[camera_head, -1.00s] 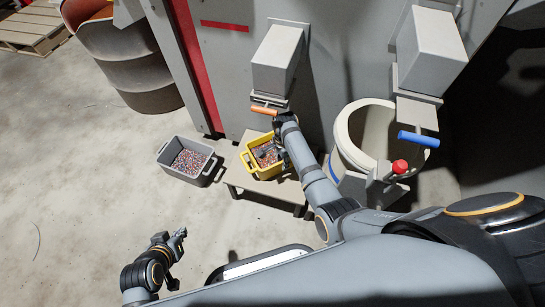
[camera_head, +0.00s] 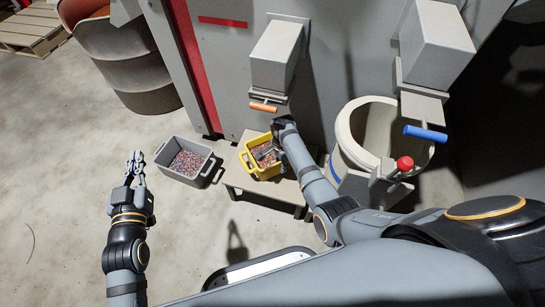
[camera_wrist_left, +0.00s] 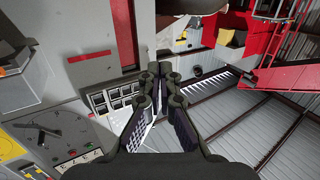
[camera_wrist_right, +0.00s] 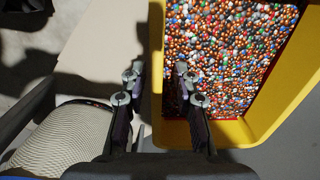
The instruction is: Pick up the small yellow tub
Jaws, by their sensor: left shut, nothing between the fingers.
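The small yellow tub (camera_head: 248,158) stands on a low bench in the head view, filled with multicoloured granules. It also shows in the right wrist view (camera_wrist_right: 225,134), where its left wall runs up between my fingers. My right gripper (camera_head: 270,155) is at the tub's rim. In the right wrist view its fingers (camera_wrist_right: 158,82) are apart, one outside the wall and one over the granules, with gaps visible on both sides. My left gripper (camera_head: 136,160) is shut and empty, raised left of the grey tub; its fingers also show in the left wrist view (camera_wrist_left: 165,85).
A grey tub (camera_head: 206,172) with granules stands left of the low bench (camera_head: 262,190). Above the yellow tub is an orange-handled outlet (camera_head: 263,107). A round white drum (camera_head: 345,135) and a blue-handled outlet (camera_head: 425,132) are to the right. Open floor lies left.

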